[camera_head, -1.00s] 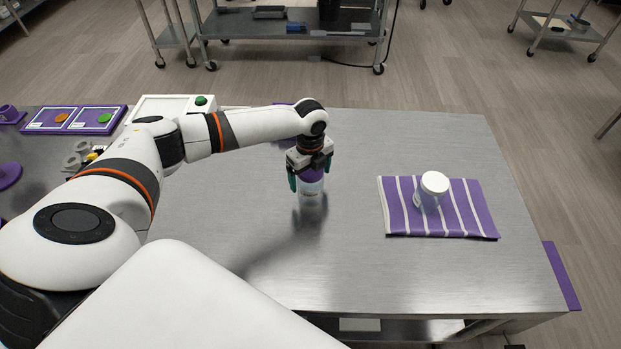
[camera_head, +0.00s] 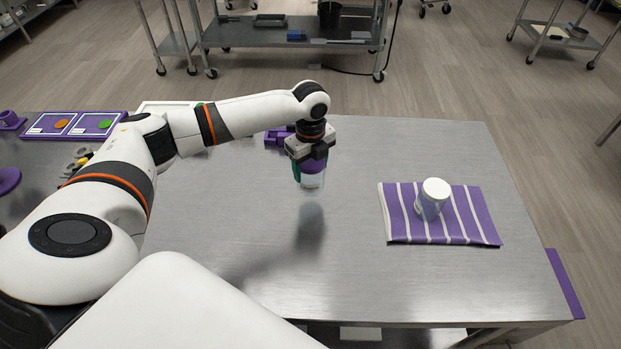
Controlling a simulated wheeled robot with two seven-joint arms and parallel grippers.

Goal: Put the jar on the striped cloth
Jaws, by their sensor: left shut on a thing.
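My left gripper (camera_head: 311,165) points down and is shut on a jar (camera_head: 312,182) with a purple lid and a clear body. The jar hangs upright above the bare steel table, with its shadow below it. The striped cloth (camera_head: 462,228), purple with white stripes, lies flat to the right of the jar, clearly apart from it. My right gripper is not in view.
The steel table (camera_head: 390,285) is clear between the held jar and the cloth. A purple object (camera_head: 275,138) lies behind the gripper. A purple tray (camera_head: 72,125) with an orange and a green piece is at the far left. Steel carts (camera_head: 295,30) stand beyond the table.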

